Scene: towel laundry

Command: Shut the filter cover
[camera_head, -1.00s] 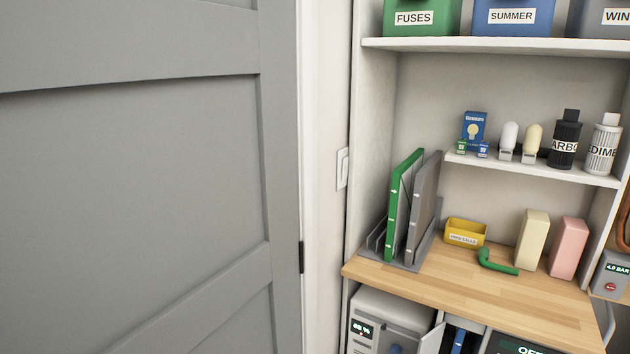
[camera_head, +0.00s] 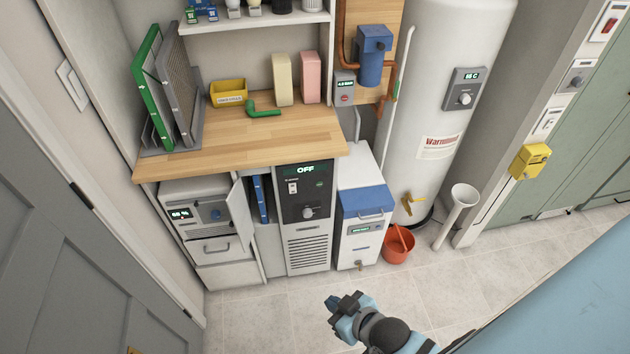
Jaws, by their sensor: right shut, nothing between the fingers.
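A narrow pale flap (camera_head: 239,215), which looks like the filter cover, stands swung open under the wooden counter. Beside it is a narrow bay with blue slabs (camera_head: 261,198) inside. To the right is a dark unit (camera_head: 304,222) whose display reads OFF, with a slatted grille on its lower front. My right gripper (camera_head: 338,304) is shut and empty, above the tiled floor in front of these units and well apart from the flap. My left gripper is not in view.
A white unit with a drawer (camera_head: 215,249) stands left of the flap. A blue-lidded box (camera_head: 364,200), a red bucket (camera_head: 398,252) and a tall white tank (camera_head: 440,130) stand to the right. A grey door (camera_head: 60,260) fills the left. The tiled floor ahead is clear.

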